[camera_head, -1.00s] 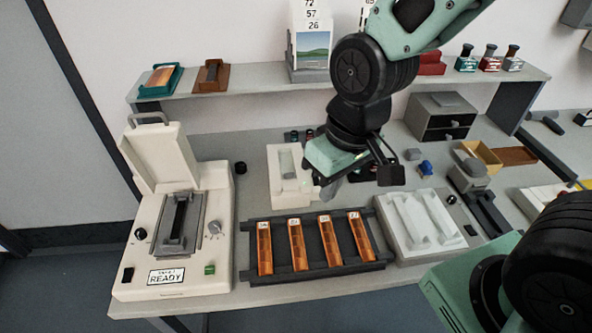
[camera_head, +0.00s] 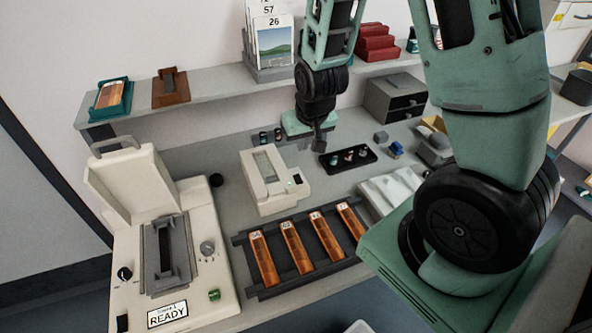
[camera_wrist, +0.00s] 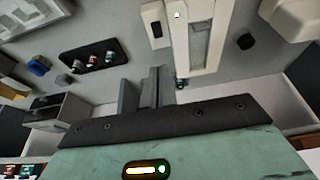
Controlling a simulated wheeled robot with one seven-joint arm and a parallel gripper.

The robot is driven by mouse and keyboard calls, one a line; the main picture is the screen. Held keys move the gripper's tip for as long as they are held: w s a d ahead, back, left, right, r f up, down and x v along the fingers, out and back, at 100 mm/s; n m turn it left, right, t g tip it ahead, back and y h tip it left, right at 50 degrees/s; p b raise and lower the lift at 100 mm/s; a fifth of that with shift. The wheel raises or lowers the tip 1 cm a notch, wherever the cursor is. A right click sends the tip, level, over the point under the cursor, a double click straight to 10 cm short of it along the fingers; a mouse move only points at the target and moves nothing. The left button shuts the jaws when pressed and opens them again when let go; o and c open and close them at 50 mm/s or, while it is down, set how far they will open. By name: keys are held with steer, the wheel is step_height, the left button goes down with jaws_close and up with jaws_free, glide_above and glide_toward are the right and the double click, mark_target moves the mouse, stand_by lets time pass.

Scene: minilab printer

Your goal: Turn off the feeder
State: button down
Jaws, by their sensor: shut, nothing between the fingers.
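A small cream device (camera_head: 272,182), which looks like the feeder, stands mid-table behind the orange strips.
A larger cream machine (camera_head: 132,195) with a raised lid and a READY label stands at left. A dark rack (camera_head: 300,282) of several orange strips lies in front. A black tray (camera_head: 348,158) of small canisters and a dark drawer box (camera_head: 396,97) are to the right. A shelf (camera_head: 215,92) runs behind.

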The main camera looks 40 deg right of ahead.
mark_target(299, 181)
steer(key=x, duration=0.4)
steer(key=p+x, duration=0.1)
steer(key=x, duration=0.4)
steer(key=p+x, duration=0.1)
steer(key=x, duration=0.3)
steer(key=shift+s+a+f, duration=0.15)
steer(key=shift+s+f, duration=0.15)
steer(key=shift+f, duration=0.2)
steer(key=shift+f, duration=0.2)
steer(key=shift+s+a+f, duration=0.1)
steer(key=shift+s+a, duration=0.05)
steer(key=shift+s, duration=0.35)
steer(key=shift+s+a+f, duration=0.1)
steer(key=shift+s, duration=0.35)
steer(key=shift+r, duration=0.1)
